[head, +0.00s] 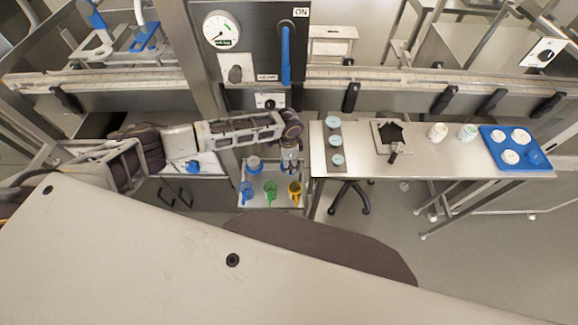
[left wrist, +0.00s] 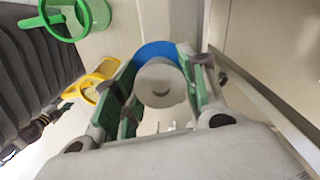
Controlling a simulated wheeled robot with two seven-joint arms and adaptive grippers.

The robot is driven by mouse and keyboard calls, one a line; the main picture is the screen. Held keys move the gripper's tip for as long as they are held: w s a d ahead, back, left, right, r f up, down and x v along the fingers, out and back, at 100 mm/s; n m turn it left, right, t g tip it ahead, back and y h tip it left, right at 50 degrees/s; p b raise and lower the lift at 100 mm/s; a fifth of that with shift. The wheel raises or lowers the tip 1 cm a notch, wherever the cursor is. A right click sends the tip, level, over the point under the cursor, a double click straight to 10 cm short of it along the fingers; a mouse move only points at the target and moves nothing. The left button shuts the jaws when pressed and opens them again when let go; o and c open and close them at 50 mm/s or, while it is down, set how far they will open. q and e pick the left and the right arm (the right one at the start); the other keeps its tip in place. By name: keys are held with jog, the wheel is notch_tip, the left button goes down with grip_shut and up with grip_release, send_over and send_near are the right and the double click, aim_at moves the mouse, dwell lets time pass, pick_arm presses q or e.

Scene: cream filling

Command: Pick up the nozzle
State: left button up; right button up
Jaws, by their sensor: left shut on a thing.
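My left gripper (head: 291,164) reaches in from the left and points down over the back right of a small tray stand. In the left wrist view its green-padded fingers (left wrist: 165,80) are shut on a pale round piece with a blue rim, the nozzle (left wrist: 160,84). The fingers sit on either side of it. In the head view the gripper mostly hides this piece, and I cannot tell whether it touches the tray. A similar white and blue piece (head: 254,166) stands on the tray to the left. My right gripper is not in view.
The tray (head: 282,204) also holds a blue cup (head: 247,190), a green cup (head: 270,190) and a yellow cup (head: 294,190) in front of the gripper. A steel table (head: 360,165) stands close on the right, with a blue tray (head: 493,137) at its far end.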

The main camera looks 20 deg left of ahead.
pick_arm(q)
jog(key=shift+c, duration=0.7)
jog(key=shift+r, duration=0.15)
jog(key=shift+r, duration=0.5)
notch_tip(320, 180, up, 6)
jog(key=shift+s, duration=0.1)
jog(key=s+d, duration=0.2)
jog(key=s, duration=0.6)
jog(key=s+d, duration=0.3)
jog(key=s, duration=0.6)
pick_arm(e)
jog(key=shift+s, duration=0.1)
pick_arm(q)
jog(key=shift+f, duration=0.15)
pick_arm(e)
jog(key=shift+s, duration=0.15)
